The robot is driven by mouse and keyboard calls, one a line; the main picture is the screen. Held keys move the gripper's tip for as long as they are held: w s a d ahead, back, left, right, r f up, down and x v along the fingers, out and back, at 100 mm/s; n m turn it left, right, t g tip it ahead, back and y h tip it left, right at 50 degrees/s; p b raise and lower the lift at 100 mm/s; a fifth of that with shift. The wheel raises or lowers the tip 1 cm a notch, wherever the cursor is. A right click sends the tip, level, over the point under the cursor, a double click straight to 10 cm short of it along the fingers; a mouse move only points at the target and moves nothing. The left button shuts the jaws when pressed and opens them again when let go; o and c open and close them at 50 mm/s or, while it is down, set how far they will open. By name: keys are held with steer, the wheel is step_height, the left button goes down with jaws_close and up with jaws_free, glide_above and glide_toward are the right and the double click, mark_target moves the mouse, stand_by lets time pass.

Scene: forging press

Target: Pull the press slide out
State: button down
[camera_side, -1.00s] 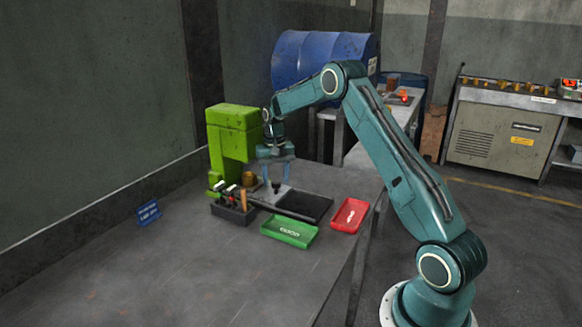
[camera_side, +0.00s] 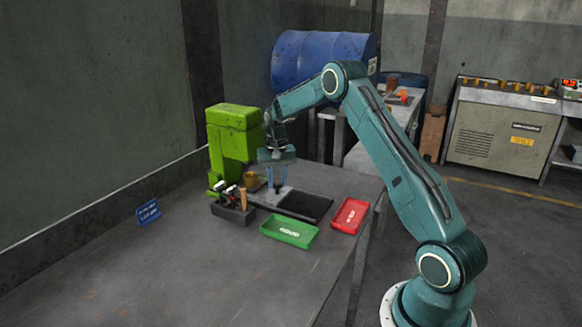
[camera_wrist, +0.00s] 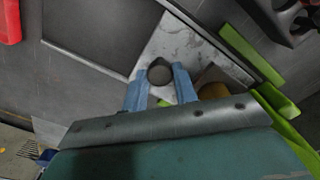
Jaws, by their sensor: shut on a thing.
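The green press (camera_side: 232,140) stands at the back left of the table, and part of its green frame (camera_wrist: 250,55) shows in the wrist view. The press slide (camera_side: 280,193) is a light grey plate in front of the press, with a dark round knob (camera_wrist: 160,72) standing on it in the wrist view. My gripper (camera_side: 278,186) points down over the slide. In the wrist view its blue fingers (camera_wrist: 160,82) are shut on the knob, one on each side. A brass-coloured cylinder (camera_side: 250,179) sits by the press, partly hidden by my gripper in the wrist view.
A dark flat tray (camera_side: 306,206) lies right of the slide. A green tray (camera_side: 290,232) and a red tray (camera_side: 350,215) lie in front. A dark tool holder (camera_side: 233,213) stands at left.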

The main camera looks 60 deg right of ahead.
steer(key=s, duration=1.2)
steer(key=shift+s, duration=0.1)
steer(key=c, duration=1.1)
jaws_free()
steer(key=shift+r, duration=0.15)
step_height(320, 180, up, 14)
steer(key=shift+f, duration=0.2)
steer(key=shift+a, duration=0.1)
